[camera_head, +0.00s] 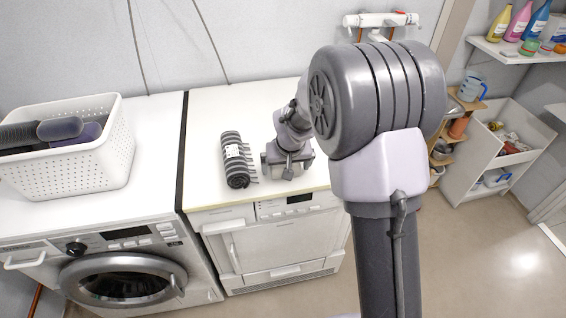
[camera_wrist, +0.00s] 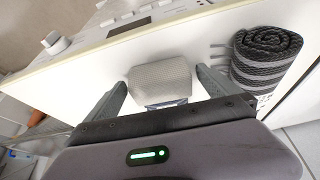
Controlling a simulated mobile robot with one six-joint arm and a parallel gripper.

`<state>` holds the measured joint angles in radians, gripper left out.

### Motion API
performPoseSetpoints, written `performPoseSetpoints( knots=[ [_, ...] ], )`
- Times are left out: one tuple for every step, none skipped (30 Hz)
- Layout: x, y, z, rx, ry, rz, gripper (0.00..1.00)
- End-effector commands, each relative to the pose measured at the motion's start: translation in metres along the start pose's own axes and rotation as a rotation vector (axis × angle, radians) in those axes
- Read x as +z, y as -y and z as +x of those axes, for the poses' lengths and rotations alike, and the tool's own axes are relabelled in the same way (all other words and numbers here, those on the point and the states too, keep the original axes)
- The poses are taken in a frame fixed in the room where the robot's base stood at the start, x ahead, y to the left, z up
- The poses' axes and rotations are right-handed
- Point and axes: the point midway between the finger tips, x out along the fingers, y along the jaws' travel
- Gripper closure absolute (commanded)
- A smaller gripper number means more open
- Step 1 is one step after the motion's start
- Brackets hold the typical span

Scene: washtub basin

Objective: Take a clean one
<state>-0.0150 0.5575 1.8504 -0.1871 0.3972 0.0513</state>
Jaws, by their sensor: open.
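A rolled dark towel with light stripes and a pale label (camera_head: 236,158) lies on the white top of the right-hand machine. In the wrist view the same roll (camera_wrist: 265,55) is to the right of my gripper, outside the fingers. My gripper (camera_head: 288,160) is low over that machine top, just right of the roll in the head view. In the wrist view my gripper (camera_wrist: 161,80) is open, with a small beige-grey textured block (camera_wrist: 160,78) between its fingertips. I cannot tell whether the fingers touch the block. In the head view my gripper largely hides that block.
A white perforated basket (camera_head: 75,172) with dark rolled items stands on the left-hand washing machine (camera_head: 120,275). The machine top (camera_head: 210,110) behind the roll is clear. A wall shelf (camera_head: 510,55) with bottles and a white open cabinet (camera_head: 480,175) are at the right.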

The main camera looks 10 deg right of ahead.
Motion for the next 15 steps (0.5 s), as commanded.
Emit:
performPoseSetpoints(
  knots=[
    [-0.0007, 0.0, -0.0017, 0.0, -0.001, 0.0, 0.0],
    [-0.0007, 0.0, -0.0018, 0.0, -0.001, 0.0, 0.0],
    [-0.0007, 0.0, -0.002, 0.0, -0.001, 0.0, 0.06],
    [-0.0007, 0.0, -0.002, 0.0, -0.001, 0.0, 0.12],
    [-0.0007, -0.0001, -0.002, 0.0, -0.001, 0.0, 0.18],
    [-0.0006, -0.0001, -0.0021, 0.0, 0.0, 0.0, 0.26],
    [-0.0006, 0.0, -0.0021, 0.0, 0.0, 0.0, 0.31],
    [-0.0006, 0.0, -0.0021, 0.0, 0.0, 0.0, 0.37],
    [-0.0006, 0.0, -0.0021, 0.0, 0.0, 0.0, 0.45],
    [-0.0005, 0.0, -0.0021, 0.0, 0.0, 0.0, 0.51],
    [-0.0005, 0.0, -0.0021, 0.0, 0.0, 0.0, 0.57],
    [-0.0005, 0.0, -0.0021, 0.0, 0.0, 0.0, 0.65],
    [-0.0006, 0.0, -0.0022, 0.0, -0.001, 0.0, 0.65],
    [-0.0006, -0.0001, -0.0022, 0.0, -0.001, 0.0, 0.65],
    [-0.0006, -0.0001, -0.0022, 0.0, -0.001, 0.0, 0.65]
  ],
)
